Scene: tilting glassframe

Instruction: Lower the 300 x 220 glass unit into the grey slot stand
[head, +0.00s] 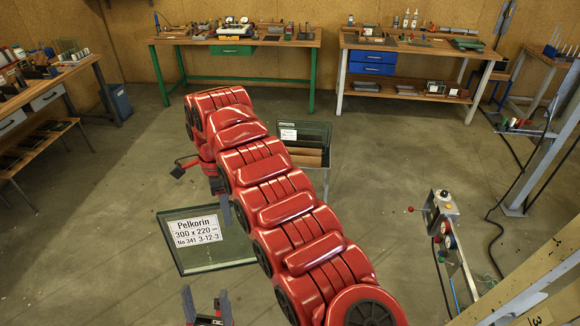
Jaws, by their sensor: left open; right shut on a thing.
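The 300 x 220 glass unit (222,252) is a dark-edged pane with a white label reading "Pelkorin 300 x 220". It shows left of my red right arm, which hides part of its right side. My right gripper (225,212) is mostly hidden by that arm; a dark finger shows at the pane's upper edge, where it is shut on the unit. My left gripper (207,306) is open and empty below the pane, its two dark fingers apart. I cannot make out the grey slot stand for certain.
Another labelled glass pane (314,132) stands beyond my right arm, by a wooden-topped piece (307,158). A control post (446,225) with cables stands at right. Workbenches (235,42) line the back and left. The floor at left is clear.

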